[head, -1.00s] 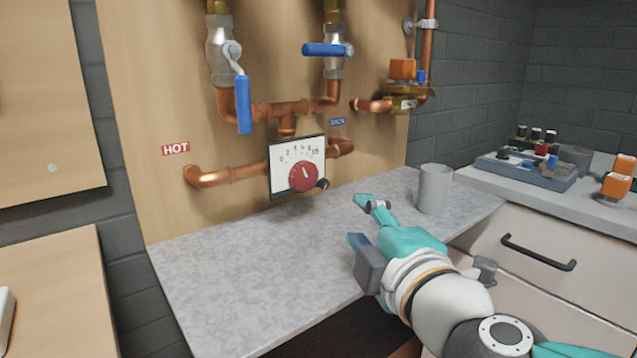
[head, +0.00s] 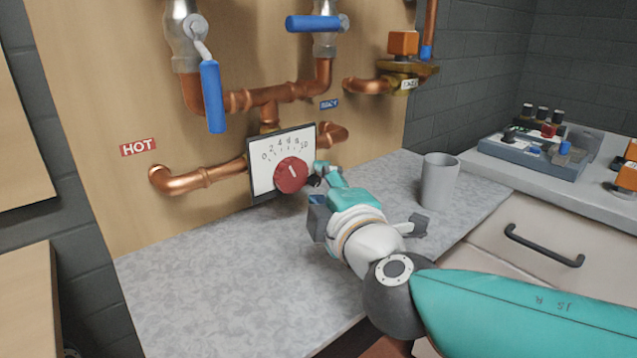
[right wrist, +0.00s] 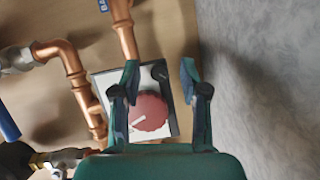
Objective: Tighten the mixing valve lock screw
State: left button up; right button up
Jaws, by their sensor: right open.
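The mixing valve has a white scale plate (head: 262,180) with a red dial (head: 291,174), also seen in the right wrist view (right wrist: 148,112). A small black lock screw (head: 313,182) sits at the plate's lower right in the head view. My left gripper is not in view.
Copper pipes (head: 205,177) run around the valve on the wooden board. Blue-handled valves (head: 212,97) hang above. A grey cup (head: 439,181) stands on the counter (head: 210,275) to the right of my gripper. The counter's left part is clear.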

jog(key=shift+a, duration=0.1)
jog(key=shift+a, duration=0.1)
grip_shut()
jog(key=shift+m+g, duration=0.3)
jog(key=shift+m, duration=0.3)
jog(key=shift+m+g, duration=0.3)
jog(key=shift+m, duration=0.2)
jog(key=shift+r+m+g+y+p, duration=0.15)
jog(key=shift+m+g+y+p, duration=0.35)
jog(key=shift+m, duration=0.6)
jog(key=shift+m+g, duration=0.3)
jog(key=shift+m, duration=0.1)
